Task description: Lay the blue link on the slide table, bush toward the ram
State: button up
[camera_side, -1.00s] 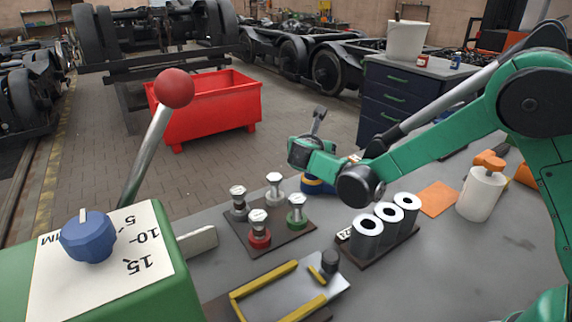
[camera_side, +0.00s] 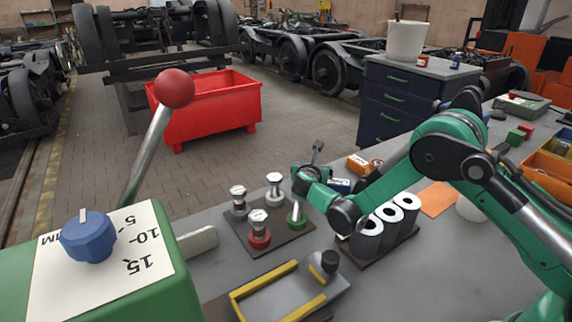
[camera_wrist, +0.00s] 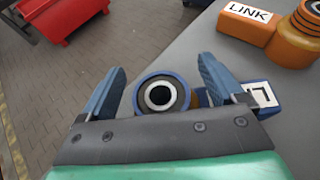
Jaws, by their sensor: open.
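The blue link lies on the bench behind my gripper in the side view, where part of its labelled body (camera_side: 340,185) shows. In the wrist view its round blue end (camera_wrist: 139,98), with a dark bush and pale centre, sits between my spread fingers. Its label (camera_wrist: 262,97) shows beyond the right finger. My gripper (camera_wrist: 160,78) is open, with a visible gap on each side of the round end. In the side view my gripper (camera_side: 306,178) hides much of the link. The slide table (camera_side: 275,292), a grey plate with yellow guides, is empty at front centre.
An orange link (camera_side: 358,163) lies just behind the blue one, and also in the wrist view (camera_wrist: 248,26). A plate of several capped posts (camera_side: 259,232) and a rack of grey rollers (camera_side: 367,238) flank my gripper.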

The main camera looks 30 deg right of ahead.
jog(key=shift+d+f, duration=0.1)
grip_shut()
dwell(0.5)
notch_tip(320, 180, up, 20)
jog(key=f, duration=0.1)
jog(key=s+a+r+n+t+y, duration=0.1)
jog(key=s+a+r+n+y, duration=0.1)
jog(key=s, duration=0.4)
jog(key=s+a+r+n+t+y, duration=0.2)
jog(key=s+a+r+n+y, duration=0.1)
jog(key=s+a+r, duration=0.1)
jog(key=shift+s+r+n+y, duration=0.2)
jog(key=shift+s+n+y, duration=0.1)
jog(key=shift+s, duration=0.6)
